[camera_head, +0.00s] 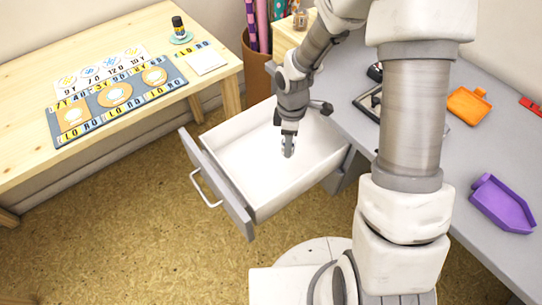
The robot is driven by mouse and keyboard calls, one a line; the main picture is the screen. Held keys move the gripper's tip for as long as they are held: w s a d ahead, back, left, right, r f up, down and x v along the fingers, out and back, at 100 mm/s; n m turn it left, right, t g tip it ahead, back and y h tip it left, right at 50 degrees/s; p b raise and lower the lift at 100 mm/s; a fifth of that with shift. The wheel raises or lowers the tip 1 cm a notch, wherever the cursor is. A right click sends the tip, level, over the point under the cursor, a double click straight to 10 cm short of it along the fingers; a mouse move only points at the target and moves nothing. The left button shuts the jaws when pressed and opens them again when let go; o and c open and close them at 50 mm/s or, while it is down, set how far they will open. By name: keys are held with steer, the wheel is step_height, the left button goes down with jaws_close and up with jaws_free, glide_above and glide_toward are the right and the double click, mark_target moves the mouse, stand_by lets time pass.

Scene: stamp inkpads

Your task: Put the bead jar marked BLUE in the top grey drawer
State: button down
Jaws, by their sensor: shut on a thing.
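The grey drawer (221,187) under the grey desk is pulled open, with its pale inside showing. No other thing shows in the drawer.
The grey desk (355,130) holds an orange tray (468,104), a purple tray (503,203) and a red item (531,106). A wooden table (30,80) at left bears a patterned mat (62,134) and a dark bottle (178,27) on a green coaster. Floor left of the drawer is clear.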

steer(key=a+f, duration=0.1)
steer(key=a, duration=0.1)
steer(key=w+a+f+b, duration=0.1)
steer(key=a, duration=0.1)
steer(key=a+f, duration=0.2)
steer(key=shift+w+b, duration=0.35)
steer(key=shift+f+b, duration=0.85)
steer(key=shift+f, duration=1)
steer(key=shift+f, duration=0.2)
steer(key=shift+c, duration=1.8)
jaws_free()
